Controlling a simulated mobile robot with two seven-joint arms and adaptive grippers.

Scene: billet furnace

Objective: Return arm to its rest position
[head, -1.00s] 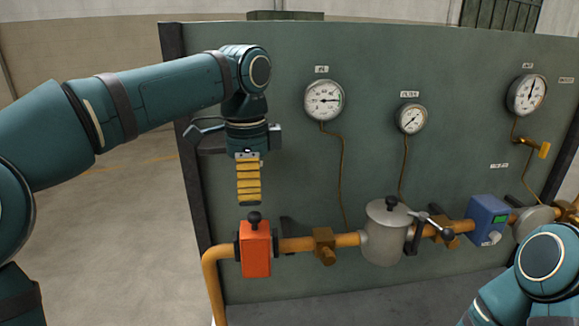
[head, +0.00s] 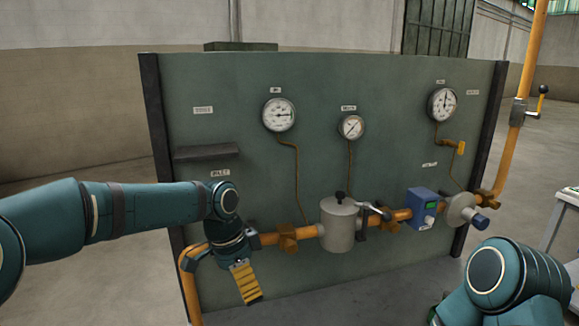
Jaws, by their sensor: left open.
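My left gripper (head: 246,285) hangs low in front of the left end of the orange pipe, pointing down and tilted slightly right. Its yellow-striped finger shows, and it holds nothing that I can see. The left arm comes in level from the left edge and covers the spot on the pipe behind it. My right arm shows at the lower right as a folded teal joint, and its gripper is out of view.
A grey-green panel (head: 310,170) carries gauges, a grey shelf (head: 207,152), a grey filter pot (head: 338,226) and a blue box (head: 422,207) on the pipe. Floor at left is clear.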

